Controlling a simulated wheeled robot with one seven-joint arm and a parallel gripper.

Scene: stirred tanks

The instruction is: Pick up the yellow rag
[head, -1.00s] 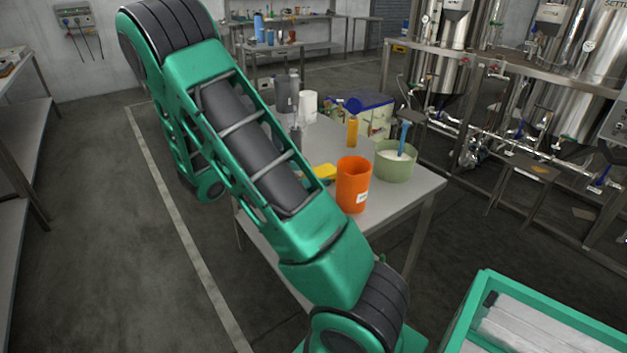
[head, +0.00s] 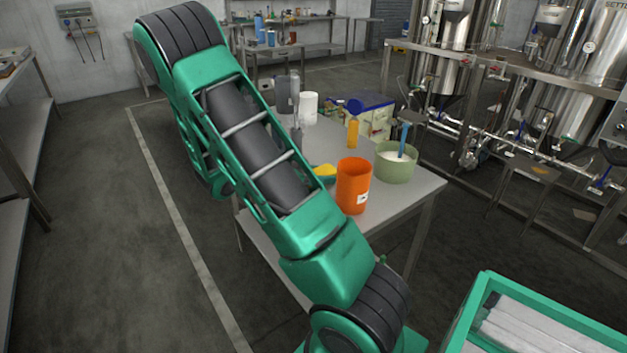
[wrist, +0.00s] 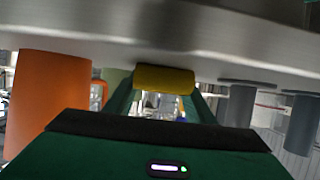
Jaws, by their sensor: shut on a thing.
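The yellow rag (head: 325,170) shows in the head view on the table (head: 408,205), partly hidden by my arm and next to the orange jug (head: 352,188). In the wrist view, where the scene appears upside down, the rag (wrist: 165,79) looks like a short roll between my fingertips. My gripper (wrist: 164,88) is shut on it. The rag is close to the table surface; I cannot tell whether it still touches.
The orange jug also shows in the wrist view (wrist: 48,100), beside my gripper. A green tub (head: 395,168) with a blue-handled tool stands at the right. An amber bottle (head: 352,134), white cylinder (head: 308,108) and grey containers (head: 286,95) stand farther back. Steel tanks (head: 575,60) stand beyond.

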